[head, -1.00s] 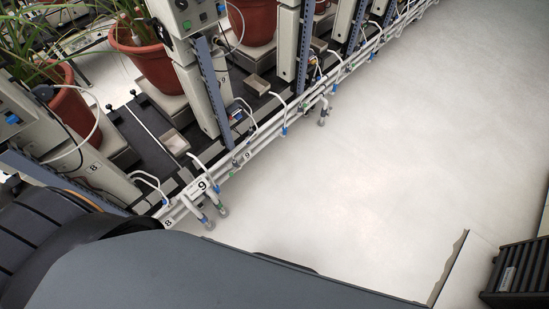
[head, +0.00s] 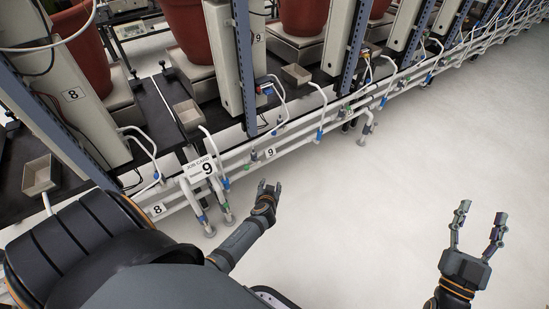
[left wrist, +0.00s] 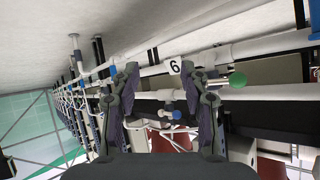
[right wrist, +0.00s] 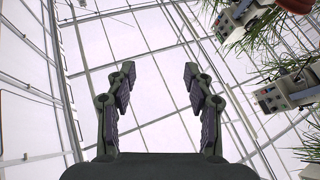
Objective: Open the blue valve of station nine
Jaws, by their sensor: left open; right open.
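In the head view a small plate marked 9 (head: 270,152) hangs on the white pipes, and the left wrist view shows a plate upside down (left wrist: 175,67). A blue fitting (head: 320,135) sits on a hose to its right. The left wrist view shows a small blue-tipped fitting (left wrist: 176,115) and a round green knob (left wrist: 237,79); I cannot tell which blue part is the valve. My left gripper (head: 268,186) is open and empty, in front of the pipes below the plate; its fingers also show in its wrist view (left wrist: 165,72). My right gripper (head: 480,214) is open and empty over the floor.
Red pots (head: 187,30), grey posts (head: 228,60) and small trays (head: 188,115) stand behind the pipes. The pale floor (head: 400,180) at right is clear.

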